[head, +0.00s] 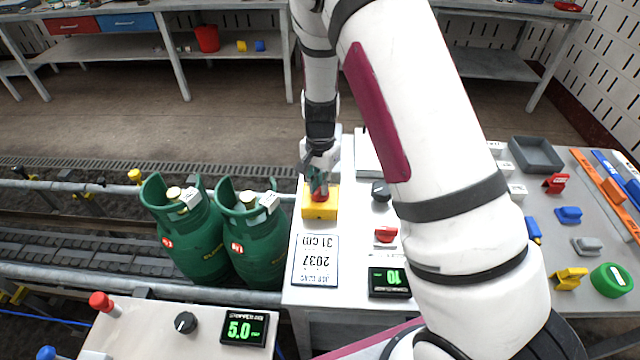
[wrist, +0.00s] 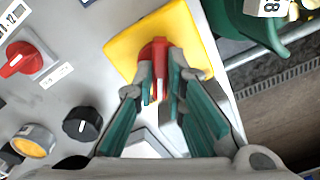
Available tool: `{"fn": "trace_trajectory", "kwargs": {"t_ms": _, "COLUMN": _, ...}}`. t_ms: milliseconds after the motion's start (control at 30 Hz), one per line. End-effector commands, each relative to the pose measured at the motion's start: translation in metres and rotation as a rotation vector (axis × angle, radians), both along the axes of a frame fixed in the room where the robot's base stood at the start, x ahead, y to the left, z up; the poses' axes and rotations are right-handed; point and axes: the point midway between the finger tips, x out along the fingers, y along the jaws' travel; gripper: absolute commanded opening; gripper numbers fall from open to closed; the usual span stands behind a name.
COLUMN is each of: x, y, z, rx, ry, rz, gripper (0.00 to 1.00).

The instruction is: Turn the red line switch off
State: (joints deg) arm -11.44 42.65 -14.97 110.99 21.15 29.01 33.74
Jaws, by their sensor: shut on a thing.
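The red line switch (wrist: 153,52) is a red handle on a yellow square base (wrist: 120,45). In the head view my gripper (head: 318,181) comes down from above onto the switch and hides most of the handle.
Two green gas cylinders (head: 195,235) stand on the conveyor left of the console. A black knob (head: 381,191) and another red switch (head: 386,234) are on the console right of the yellow base. A printed card (head: 315,260) lies in front.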

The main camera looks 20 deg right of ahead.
Motion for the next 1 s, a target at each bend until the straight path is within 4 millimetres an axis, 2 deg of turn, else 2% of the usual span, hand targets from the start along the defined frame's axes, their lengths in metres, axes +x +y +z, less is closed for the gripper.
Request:
{"fn": "trace_trajectory", "kwargs": {"t_ms": 400, "x": 0.0003, "y": 0.0001, "z": 0.0003, "rx": -0.001, "ry": -0.001, "rz": -0.234, "gripper": 0.00}}
{"fn": "trace_trajectory", "kwargs": {"t_ms": 1000, "x": 0.0003, "y": 0.0000, "z": 0.0003, "rx": 0.001, "ry": -0.001, "rz": -0.287, "gripper": 0.00}}
